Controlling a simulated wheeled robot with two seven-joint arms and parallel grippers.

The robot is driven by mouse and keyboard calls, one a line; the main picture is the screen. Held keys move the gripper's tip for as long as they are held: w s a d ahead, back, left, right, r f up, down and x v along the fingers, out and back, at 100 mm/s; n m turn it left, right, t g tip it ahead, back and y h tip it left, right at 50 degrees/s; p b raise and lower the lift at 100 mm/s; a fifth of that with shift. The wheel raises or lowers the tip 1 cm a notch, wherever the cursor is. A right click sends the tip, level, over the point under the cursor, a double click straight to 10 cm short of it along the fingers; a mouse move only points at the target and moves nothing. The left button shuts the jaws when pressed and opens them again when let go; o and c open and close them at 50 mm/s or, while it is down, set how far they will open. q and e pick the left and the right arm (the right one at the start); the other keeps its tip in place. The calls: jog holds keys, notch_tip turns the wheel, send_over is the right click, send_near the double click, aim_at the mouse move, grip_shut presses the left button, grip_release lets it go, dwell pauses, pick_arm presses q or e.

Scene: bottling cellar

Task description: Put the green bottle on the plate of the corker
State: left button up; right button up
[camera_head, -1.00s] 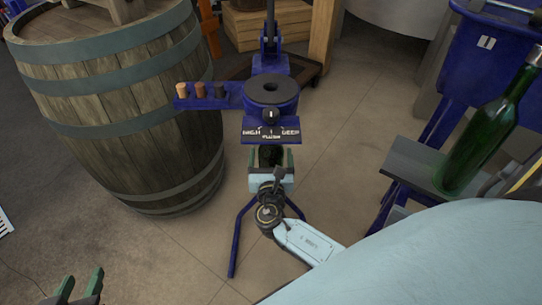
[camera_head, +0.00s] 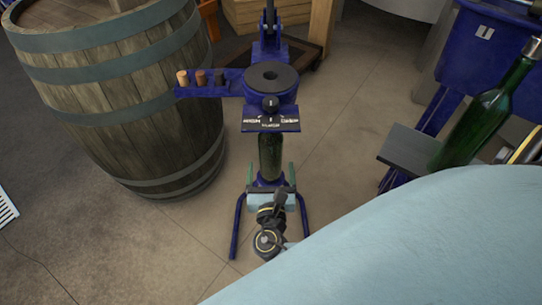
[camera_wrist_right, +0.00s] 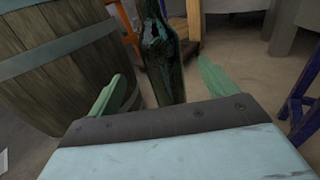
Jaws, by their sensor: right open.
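The blue corker (camera_head: 270,112) stands at the middle of the head view. A dark green bottle (camera_head: 270,157) stands upright under its head, with its top hidden behind the head. The blue plate area (camera_head: 270,181) shows at the bottle's foot, partly hidden by my gripper. My right gripper (camera_head: 271,178) is open, just in front of and below the bottle. In the right wrist view the bottle (camera_wrist_right: 163,55) stands beyond and between the spread green fingers (camera_wrist_right: 160,82), apart from both. My left gripper is out of view.
A wooden barrel (camera_head: 120,90) stands close on the left. The corker's side arm holds several corks (camera_head: 200,78). Another green bottle (camera_head: 485,115) stands on a grey shelf (camera_head: 405,150) of a blue machine at the right. The floor between is clear.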

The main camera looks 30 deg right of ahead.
jog(key=s+d+m+g+y, duration=0.1)
jog(key=s+d+m+g, duration=0.3)
jog(key=m, duration=0.6)
jog(key=s+d+m+g+y, duration=0.1)
jog(key=s+m+g, duration=0.45)
jog(key=m, duration=0.35)
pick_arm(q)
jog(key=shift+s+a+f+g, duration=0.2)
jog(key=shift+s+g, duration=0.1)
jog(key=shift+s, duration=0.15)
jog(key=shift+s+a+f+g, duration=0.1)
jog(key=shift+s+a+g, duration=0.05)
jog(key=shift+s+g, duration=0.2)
pick_arm(e)
jog(key=s+a+r+m+g+y, duration=0.1)
jog(key=s+a+r+m+y, duration=0.3)
jog(key=s+a+m+y, duration=0.2)
jog(key=a+m+y, duration=0.1)
jog(key=m+y, duration=0.1)
jog(key=shift+s+a+r+m, duration=0.15)
jog(key=shift+a+r+m, duration=0.1)
jog(key=shift+m, duration=0.05)
